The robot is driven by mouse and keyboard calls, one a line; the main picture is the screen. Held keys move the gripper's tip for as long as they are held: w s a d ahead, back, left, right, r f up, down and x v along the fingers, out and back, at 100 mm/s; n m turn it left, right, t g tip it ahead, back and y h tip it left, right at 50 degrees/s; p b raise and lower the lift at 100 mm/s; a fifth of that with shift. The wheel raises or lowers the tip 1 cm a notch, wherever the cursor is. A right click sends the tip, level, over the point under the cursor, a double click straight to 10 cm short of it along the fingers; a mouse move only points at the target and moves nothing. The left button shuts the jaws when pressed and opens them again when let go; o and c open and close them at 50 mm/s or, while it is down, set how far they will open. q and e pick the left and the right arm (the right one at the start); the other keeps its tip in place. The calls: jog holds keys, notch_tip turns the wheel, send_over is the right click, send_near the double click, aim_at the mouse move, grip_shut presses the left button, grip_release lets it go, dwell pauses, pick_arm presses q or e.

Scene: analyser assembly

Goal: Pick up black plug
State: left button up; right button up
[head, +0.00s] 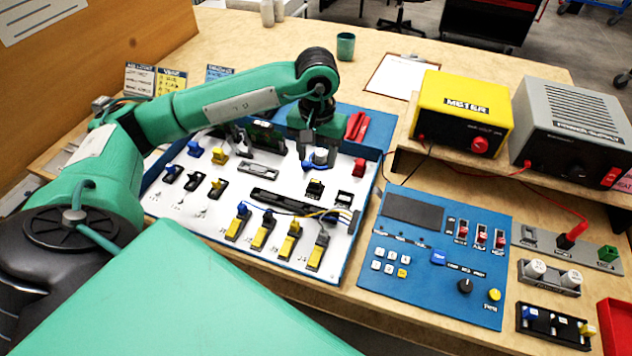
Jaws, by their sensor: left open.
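My left gripper (318,164) reaches over the back right part of the white board (226,232) in the blue tray, pointing down. It is open; a small blue piece shows at its fingertips, and I cannot tell whether it is apart from them. I cannot tell which of these is the black plug. My right gripper is not in view.
A blue control panel (408,278) lies to the right. A yellow meter (461,112) and a grey power supply (572,130) stand on a raised shelf at the back right. A red clamp-like piece (356,127) is close to the gripper. Wires cross the board's front right.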

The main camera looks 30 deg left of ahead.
aim_at(315, 181)
pick_arm(q)
notch_tip(315, 181, down, 3)
jog(key=shift+w+f, duration=0.15)
jog(key=shift+f, duration=0.05)
jog(key=shift+a+f+p, duration=0.15)
jog(key=shift+f+p, duration=0.1)
jog(key=shift+f, duration=1.05)
jog(key=shift+a+f+p, duration=0.15)
jog(key=shift+f+p, duration=0.1)
jog(key=shift+f, duration=1.05)
grip_shut()
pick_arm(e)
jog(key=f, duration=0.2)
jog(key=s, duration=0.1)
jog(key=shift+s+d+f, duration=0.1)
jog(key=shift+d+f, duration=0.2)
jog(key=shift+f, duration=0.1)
